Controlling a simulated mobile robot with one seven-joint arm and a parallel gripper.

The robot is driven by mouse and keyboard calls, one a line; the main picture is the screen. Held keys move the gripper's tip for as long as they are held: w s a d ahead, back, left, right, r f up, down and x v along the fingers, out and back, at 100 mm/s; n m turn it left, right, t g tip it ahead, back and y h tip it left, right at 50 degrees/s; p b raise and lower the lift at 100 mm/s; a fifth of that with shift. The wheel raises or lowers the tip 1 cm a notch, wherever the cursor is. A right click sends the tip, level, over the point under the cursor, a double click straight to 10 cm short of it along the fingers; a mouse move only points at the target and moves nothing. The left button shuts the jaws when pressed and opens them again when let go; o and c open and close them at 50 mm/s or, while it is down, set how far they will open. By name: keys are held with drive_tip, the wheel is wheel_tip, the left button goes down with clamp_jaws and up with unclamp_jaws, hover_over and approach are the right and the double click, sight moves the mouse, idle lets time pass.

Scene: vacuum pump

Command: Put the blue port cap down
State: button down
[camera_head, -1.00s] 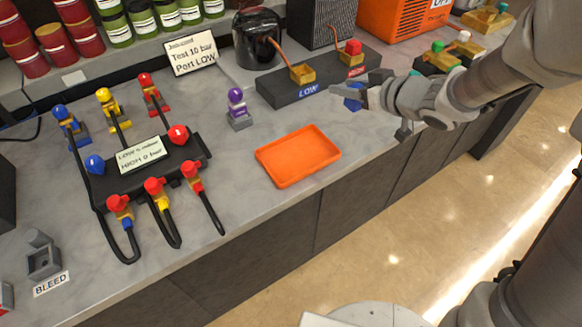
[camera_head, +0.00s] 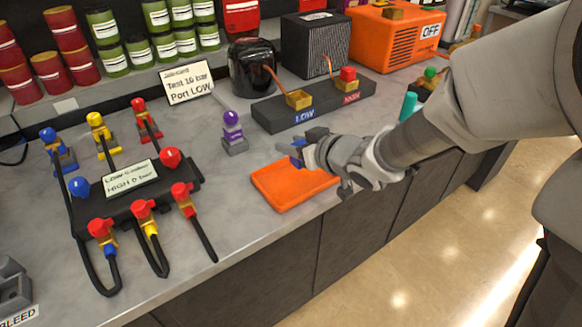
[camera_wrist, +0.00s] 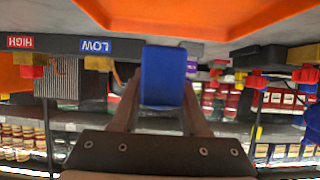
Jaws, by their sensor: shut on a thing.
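The blue port cap (camera_wrist: 163,76) is between the two fingers of my gripper (camera_wrist: 158,105), seen large in the wrist view. In the head view the cap (camera_head: 297,153) is a small blue patch at the fingertips of my gripper (camera_head: 292,150). My gripper is shut on it and holds it over the far right part of the orange tray (camera_head: 280,197). The tray is shallow, and its visible part is empty. My gripper and wrist hide its right part. The gap between cap and tray is hard to judge.
The LOW port (camera_head: 299,99) is uncapped; the HIGH port carries a red cap (camera_head: 348,74). A purple-topped fitting (camera_head: 233,130) stands left of the tray. The black manifold (camera_head: 135,190) with hoses lies further left. The counter's front edge runs just beside the tray.

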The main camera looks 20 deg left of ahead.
sight(289, 173)
drive_tip(key=shift+s+a+f, duration=0.2)
drive_tip(key=shift+a+f, duration=0.15)
drive_tip(key=shift+f, duration=0.1)
drive_tip(key=shift+f+b, duration=1.1)
drive_tip(key=shift+f, duration=0.65)
drive_tip(key=shift+f, duration=0.1)
drive_tip(key=shift+f, duration=0.15)
drive_tip(key=shift+c, duration=2.1)
unclamp_jaws()
